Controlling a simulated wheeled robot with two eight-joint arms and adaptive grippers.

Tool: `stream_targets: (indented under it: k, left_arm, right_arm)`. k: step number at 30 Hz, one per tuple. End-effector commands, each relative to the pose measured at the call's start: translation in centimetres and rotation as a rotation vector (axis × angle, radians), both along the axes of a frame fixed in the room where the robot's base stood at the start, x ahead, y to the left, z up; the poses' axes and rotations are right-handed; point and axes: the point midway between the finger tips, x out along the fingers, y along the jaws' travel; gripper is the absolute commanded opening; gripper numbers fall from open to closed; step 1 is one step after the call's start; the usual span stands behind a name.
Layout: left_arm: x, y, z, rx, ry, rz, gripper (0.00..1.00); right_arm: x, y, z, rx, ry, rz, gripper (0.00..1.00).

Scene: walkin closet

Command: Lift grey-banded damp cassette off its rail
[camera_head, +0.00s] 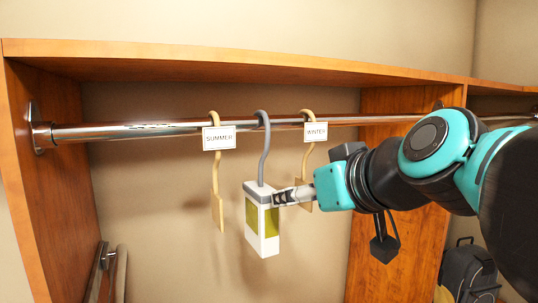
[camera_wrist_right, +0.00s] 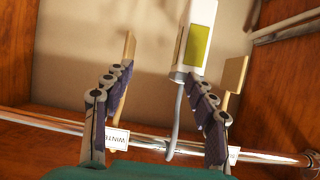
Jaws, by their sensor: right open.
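The damp cassette (camera_head: 262,235) is a white box with green windows and a grey band at its top. It hangs by a grey hook (camera_head: 264,140) over the metal rail (camera_head: 170,128), between two tan hangers. My right gripper (camera_head: 280,197) is open at the cassette's upper right, its fingers overlapping the band's edge in the head view. In the wrist view the cassette (camera_wrist_right: 199,40) lies beyond the right-hand fingertip, and its grey hook stem (camera_wrist_right: 178,110) runs between the open fingers of my right gripper (camera_wrist_right: 160,75). Whether they touch it is unclear. My left gripper is not in view.
The SUMMER hanger (camera_head: 216,185) hangs just left of the cassette, and the WINTER hanger (camera_head: 307,165) close on its right, partly behind my gripper. A wooden shelf (camera_head: 230,62) spans above the rail. A backpack (camera_head: 468,270) stands at lower right.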

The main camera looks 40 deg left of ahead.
Motion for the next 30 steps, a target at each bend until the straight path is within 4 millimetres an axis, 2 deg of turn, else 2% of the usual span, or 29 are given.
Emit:
stream_targets:
  k: [1, 3, 6, 21, 30]
  left_arm:
    - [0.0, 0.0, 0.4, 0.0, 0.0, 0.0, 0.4]
    - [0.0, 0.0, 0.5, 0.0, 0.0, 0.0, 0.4]
    - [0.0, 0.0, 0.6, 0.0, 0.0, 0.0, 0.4]
    - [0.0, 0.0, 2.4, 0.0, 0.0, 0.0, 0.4]
    - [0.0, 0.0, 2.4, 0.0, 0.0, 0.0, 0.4]
  right_arm:
    - [-1.4, 0.9, 1.9, 0.011, -0.01, 0.03, 0.57]
    - [-2.2, 1.7, 2.9, 0.022, -0.021, 0.049, 0.57]
    - [-2.5, 2.5, 3.3, 0.029, -0.028, 0.063, 0.57]
    - [-0.1, 8.1, 0.7, 0.029, -0.027, 0.062, 0.57]
    - [0.3, 8.7, 0.2, 0.029, -0.027, 0.06, 0.57]
